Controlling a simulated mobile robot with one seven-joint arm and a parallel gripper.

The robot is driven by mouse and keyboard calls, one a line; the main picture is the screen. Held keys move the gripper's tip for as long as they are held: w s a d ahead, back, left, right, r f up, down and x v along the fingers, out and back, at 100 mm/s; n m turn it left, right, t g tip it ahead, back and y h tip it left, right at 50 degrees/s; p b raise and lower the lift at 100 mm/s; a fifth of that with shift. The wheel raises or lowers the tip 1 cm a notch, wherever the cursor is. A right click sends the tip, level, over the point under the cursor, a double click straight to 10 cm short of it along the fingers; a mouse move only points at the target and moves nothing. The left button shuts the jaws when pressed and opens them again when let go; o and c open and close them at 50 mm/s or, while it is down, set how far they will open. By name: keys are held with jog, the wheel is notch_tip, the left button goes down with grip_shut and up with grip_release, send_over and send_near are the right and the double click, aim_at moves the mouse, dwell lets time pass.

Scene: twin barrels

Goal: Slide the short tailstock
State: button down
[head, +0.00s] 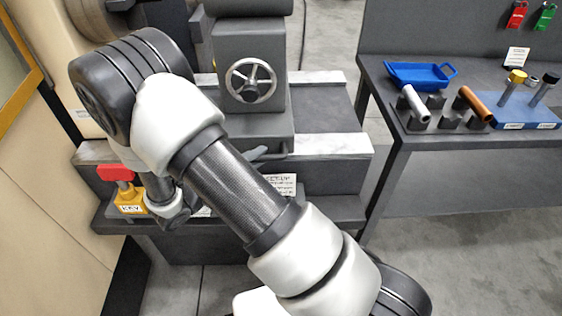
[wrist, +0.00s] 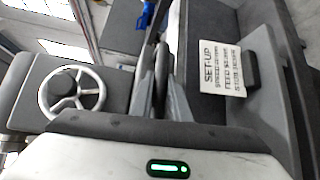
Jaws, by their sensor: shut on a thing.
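The tailstock (head: 250,80) is a grey block with a spoked metal handwheel (head: 251,80), standing on the lathe bed (head: 330,146). In the wrist view the handwheel (wrist: 72,92) is at the left, beside my gripper (wrist: 161,62). My gripper is shut on a dark, narrow lever (wrist: 161,75), seen between its two grey fingers. In the head view a grey lever end (head: 265,153) shows at the tailstock's foot. My arm hides the gripper there, and I cannot tell whether this is the held part.
A set-up card (wrist: 222,68) lies right of my gripper. A red-topped yellow lock block (head: 130,198) sits on the lower ledge at left. The right bench (head: 450,150) carries a blue tray (head: 421,75), metal cylinders and a blue stand (head: 525,108). Bare bed shows right of the tailstock.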

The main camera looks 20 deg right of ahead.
jog(key=shift+w+a, duration=0.15)
jog(key=shift+a, duration=0.4)
jog(key=shift+w+a, duration=0.15)
jog(key=shift+a, duration=0.35)
jog(key=c, duration=1.7)
grip_release()
jog(key=shift+a, duration=0.15)
jog(key=v, duration=1.7)
jog(key=shift+a+r+p, duration=0.1)
jog(key=shift+a+p, duration=0.05)
jog(key=shift+p, duration=0.15)
